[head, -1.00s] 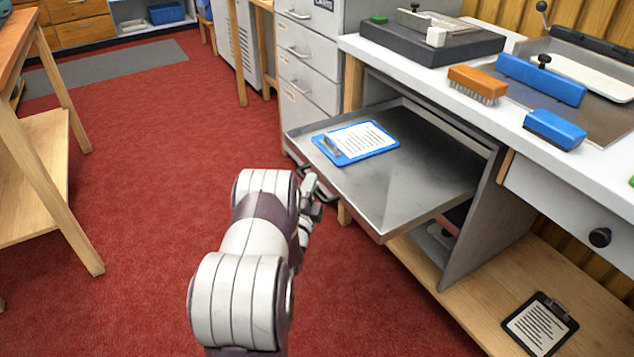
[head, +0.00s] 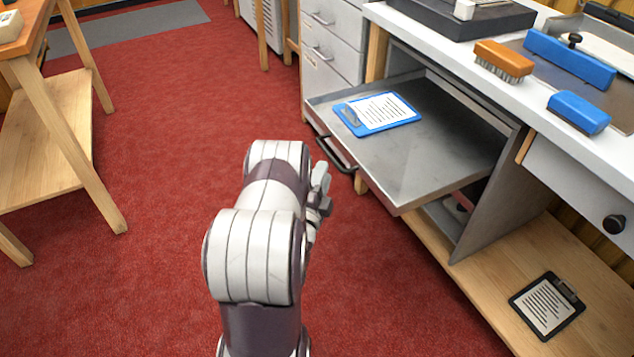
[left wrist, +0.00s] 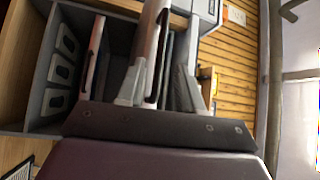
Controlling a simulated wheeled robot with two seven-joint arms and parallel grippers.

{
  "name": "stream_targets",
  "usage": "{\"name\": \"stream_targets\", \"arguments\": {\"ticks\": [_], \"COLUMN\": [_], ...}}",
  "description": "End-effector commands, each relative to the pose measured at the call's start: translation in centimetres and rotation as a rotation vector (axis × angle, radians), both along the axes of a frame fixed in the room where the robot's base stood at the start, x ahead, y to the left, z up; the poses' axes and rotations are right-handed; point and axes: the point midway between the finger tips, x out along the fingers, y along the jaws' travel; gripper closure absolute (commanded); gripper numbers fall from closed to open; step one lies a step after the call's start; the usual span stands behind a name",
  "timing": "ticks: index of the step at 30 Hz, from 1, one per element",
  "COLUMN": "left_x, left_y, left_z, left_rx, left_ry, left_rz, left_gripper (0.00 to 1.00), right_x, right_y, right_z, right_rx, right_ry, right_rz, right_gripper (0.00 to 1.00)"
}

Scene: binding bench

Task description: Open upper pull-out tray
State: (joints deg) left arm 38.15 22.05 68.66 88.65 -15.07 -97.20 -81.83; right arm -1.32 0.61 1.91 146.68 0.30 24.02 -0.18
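The upper pull-out tray (head: 440,160), a grey metal tray, stands out from the cabinet under the bench. A blue clipboard (head: 385,112) with a white sheet lies on it. A dark handle (head: 337,154) shows at the tray's front, towards its left corner. My left gripper (head: 321,190) is just in front of and below the tray's front edge, close to the handle, and looks apart from it. In the left wrist view its fingers (left wrist: 158,88) are spread with a gap between them. I see nothing held. My right gripper is in neither view.
A white bench top (head: 460,45) carries an orange brush (head: 503,61) and blue blocks (head: 578,112). A wooden shelf (head: 480,292) below holds a black clipboard (head: 547,305). Grey drawers (head: 333,45) stand behind the tray. Red floor on the left is clear up to a wooden table (head: 70,130).

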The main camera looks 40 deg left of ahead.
Motion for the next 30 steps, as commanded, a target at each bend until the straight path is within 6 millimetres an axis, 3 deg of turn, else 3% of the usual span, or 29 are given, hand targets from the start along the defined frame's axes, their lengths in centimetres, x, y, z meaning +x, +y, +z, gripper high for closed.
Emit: {"name": "stream_targets", "arguments": {"ticks": [3, 9, 27, 29, 30], "left_x": [-2.7, -5.1, -5.3, -5.2, -5.2], "left_y": [-1.1, -2.2, -2.3, -2.3, -2.3], "left_z": [-0.1, -0.7, -0.8, -1.8, -3.6], "left_rx": [-0.003, 0.000, -0.013, -0.097, -0.202], "left_ry": [0.004, 0.000, -0.007, 0.012, 0.063], "left_rz": [0.002, 0.000, -0.003, -0.012, -0.012], "left_gripper": [0.65, 0.65, 0.65, 0.65, 0.65], "right_x": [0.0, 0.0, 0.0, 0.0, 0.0], "right_y": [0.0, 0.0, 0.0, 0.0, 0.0], "right_z": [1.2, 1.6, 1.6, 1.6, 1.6], "right_rx": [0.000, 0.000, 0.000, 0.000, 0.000], "right_ry": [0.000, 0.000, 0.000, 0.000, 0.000], "right_rz": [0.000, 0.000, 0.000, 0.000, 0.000], "right_gripper": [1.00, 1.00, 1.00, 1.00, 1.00]}}
